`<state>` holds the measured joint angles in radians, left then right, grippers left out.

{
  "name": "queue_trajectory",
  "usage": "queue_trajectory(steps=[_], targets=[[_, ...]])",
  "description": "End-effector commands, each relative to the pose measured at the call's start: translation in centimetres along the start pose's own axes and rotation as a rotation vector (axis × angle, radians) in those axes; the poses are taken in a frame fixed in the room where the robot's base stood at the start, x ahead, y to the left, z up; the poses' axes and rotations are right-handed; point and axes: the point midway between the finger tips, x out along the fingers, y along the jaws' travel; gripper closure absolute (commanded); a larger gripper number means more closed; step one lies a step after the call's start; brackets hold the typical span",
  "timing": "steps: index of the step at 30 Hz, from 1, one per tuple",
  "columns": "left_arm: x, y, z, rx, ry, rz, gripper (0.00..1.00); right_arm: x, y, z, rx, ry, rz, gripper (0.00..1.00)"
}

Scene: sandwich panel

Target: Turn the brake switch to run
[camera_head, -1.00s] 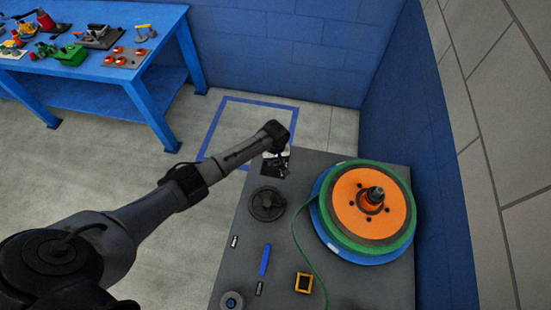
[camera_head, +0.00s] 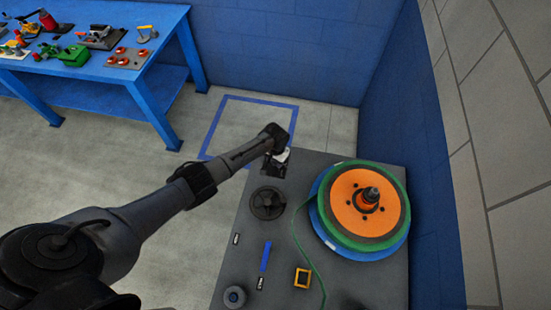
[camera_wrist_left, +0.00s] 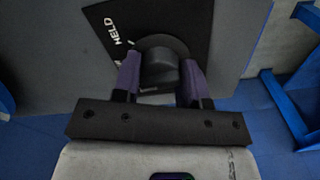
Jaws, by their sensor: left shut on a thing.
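The brake switch is a black rotary knob (camera_wrist_left: 160,68) on a round dark base, in the left wrist view. It sits on a black label plate (camera_wrist_left: 112,14) with the white word HELD; other lettering is partly hidden by the knob and a finger. My left gripper (camera_wrist_left: 159,62) has its two purple fingers on either side of the knob and is shut on it. In the head view the plate (camera_head: 272,168) lies at the panel's far left corner, and my left wrist covers the knob. My right gripper is in neither view.
The grey panel (camera_head: 229,262) carries a black handwheel (camera_head: 267,203), an orange and green reel (camera_head: 345,195), a blue bar (camera_head: 265,257) and a yellow square frame (camera_head: 302,278). A blue table (camera_head: 149,62) with several parts stands at the far left. Blue walls stand behind.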

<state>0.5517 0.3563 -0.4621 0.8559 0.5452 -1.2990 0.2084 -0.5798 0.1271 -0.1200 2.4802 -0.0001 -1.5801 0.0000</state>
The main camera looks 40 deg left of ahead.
Motion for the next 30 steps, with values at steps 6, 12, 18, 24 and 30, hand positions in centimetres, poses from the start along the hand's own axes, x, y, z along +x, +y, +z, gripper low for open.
queue_trajectory(steps=[6,12,18,24,30], targets=[[-0.05,0.00,-0.03,0.072,0.000,0.000,0.84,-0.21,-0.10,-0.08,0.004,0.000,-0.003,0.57],[-0.03,0.01,-0.03,0.100,0.001,0.000,0.84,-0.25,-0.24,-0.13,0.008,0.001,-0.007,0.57],[-0.02,0.01,-0.04,0.104,0.001,0.000,0.84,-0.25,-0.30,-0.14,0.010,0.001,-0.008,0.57],[-0.02,0.01,-0.04,0.104,0.001,0.000,0.84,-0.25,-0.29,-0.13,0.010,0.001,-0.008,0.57],[-0.02,0.01,-0.03,0.103,0.001,0.000,0.42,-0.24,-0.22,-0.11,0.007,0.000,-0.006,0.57]])
